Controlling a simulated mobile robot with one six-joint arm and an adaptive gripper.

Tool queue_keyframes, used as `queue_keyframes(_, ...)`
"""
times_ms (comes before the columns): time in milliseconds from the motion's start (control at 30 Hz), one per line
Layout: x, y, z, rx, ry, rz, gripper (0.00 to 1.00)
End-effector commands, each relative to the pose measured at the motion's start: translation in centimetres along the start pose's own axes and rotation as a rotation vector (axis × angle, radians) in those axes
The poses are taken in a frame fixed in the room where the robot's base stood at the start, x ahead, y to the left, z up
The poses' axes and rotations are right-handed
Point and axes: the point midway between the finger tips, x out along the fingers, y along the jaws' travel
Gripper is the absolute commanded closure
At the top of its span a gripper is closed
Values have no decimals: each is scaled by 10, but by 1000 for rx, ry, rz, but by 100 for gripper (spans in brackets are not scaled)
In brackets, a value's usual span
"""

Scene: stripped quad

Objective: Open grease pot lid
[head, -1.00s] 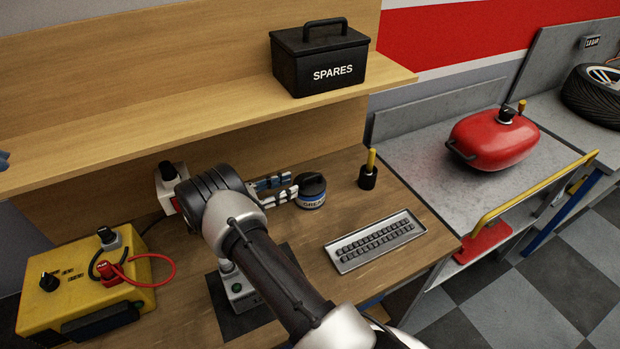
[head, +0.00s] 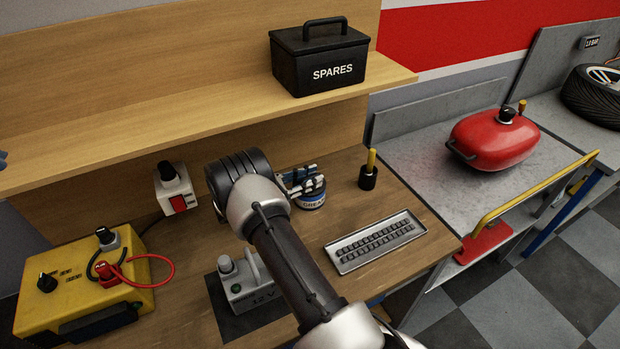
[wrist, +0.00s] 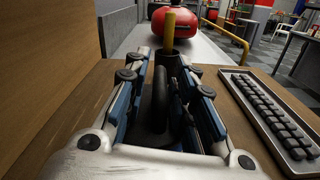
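The grease pot (head: 313,203) stands on the wooden bench, a small pot with a blue and white label. My gripper (head: 307,182) is at its top, and its fingers hide most of the black lid in the head view. In the wrist view, the lid's dark upright handle (wrist: 160,95) stands between the two blue-padded fingers of my gripper (wrist: 164,88). The fingers are apart, with narrow gaps showing beside the handle. The lid appears to sit on the pot.
A black holder with a yellow handle (head: 369,172) stands just beyond the pot. A metal tray of small dark parts (head: 343,266) lies to its right. The wooden shelf (head: 180,133) with the SPARES box (head: 290,80) overhangs behind.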

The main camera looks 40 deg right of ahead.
Motion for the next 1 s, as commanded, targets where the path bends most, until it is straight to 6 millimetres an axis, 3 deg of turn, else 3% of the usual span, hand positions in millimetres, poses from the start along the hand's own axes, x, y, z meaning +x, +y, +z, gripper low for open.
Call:
queue_keyframes(300,0,1,0,1,0,1,100)
queue_keyframes(1000,3,4,3,-4,0,4,100)
